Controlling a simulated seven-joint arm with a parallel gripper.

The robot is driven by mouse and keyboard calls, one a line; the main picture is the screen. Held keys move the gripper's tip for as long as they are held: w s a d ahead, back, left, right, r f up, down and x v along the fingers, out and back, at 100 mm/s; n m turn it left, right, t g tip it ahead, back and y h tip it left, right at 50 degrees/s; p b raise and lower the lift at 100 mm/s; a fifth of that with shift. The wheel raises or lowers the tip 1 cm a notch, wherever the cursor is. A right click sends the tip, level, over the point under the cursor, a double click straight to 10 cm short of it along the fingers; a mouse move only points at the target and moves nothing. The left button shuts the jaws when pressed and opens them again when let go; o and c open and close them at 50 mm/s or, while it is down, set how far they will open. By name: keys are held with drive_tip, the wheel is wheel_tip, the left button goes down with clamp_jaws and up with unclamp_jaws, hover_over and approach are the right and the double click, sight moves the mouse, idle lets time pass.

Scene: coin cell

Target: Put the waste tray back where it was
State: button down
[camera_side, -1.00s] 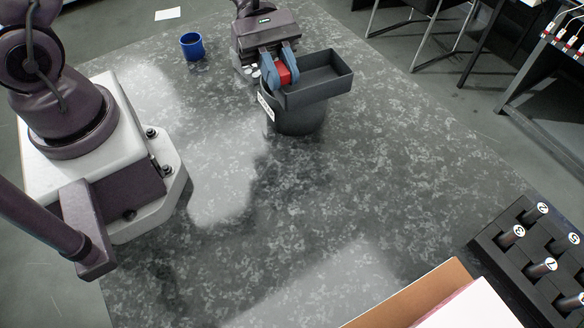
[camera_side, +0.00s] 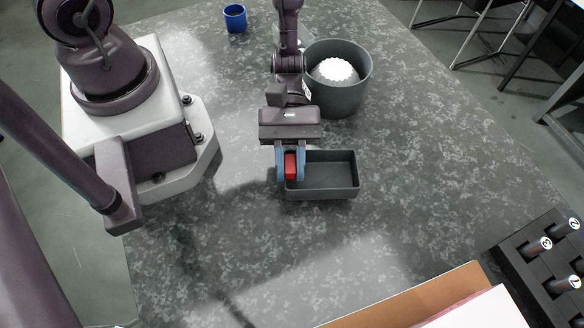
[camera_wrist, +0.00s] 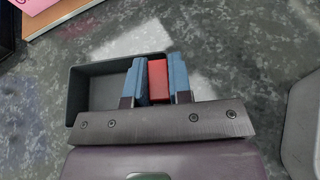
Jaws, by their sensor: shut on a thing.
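The waste tray (camera_side: 335,190) is a dark grey, open rectangular box with a red grip block (camera_side: 291,167) at its left end in the side view. My gripper (camera_side: 291,166) has its blue fingers shut on the red block. The tray looks empty and level, at or just above the table; I cannot tell whether it touches. In the wrist view the tray (camera_wrist: 76,98) extends left of my gripper (camera_wrist: 158,80), and the red block (camera_wrist: 157,82) is between the fingers.
A round dark bin (camera_side: 340,97) with a white scalloped thing inside stands behind the tray. A blue cup (camera_side: 235,18) is at the back. A black rack (camera_side: 540,275) with numbered posts and a brown-edged box (camera_side: 410,297) lie at the front right. Table around the tray is clear.

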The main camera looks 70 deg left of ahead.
drive_tip(key=shift+f, duration=1)
drive_tip(key=shift+f, duration=0.1)
drive_tip(key=c, duration=1)
unclamp_jaws()
drive_tip(key=shift+c, duration=0.2)
drive_tip(key=shift+r, duration=0.2)
drive_tip(key=v, duration=0.4)
drive_tip(key=shift+w+a+r, duration=0.1)
drive_tip(key=shift+w+a, duration=0.1)
drive_tip(key=shift+a, duration=0.05)
wheel_tip(320, 180, up, 7)
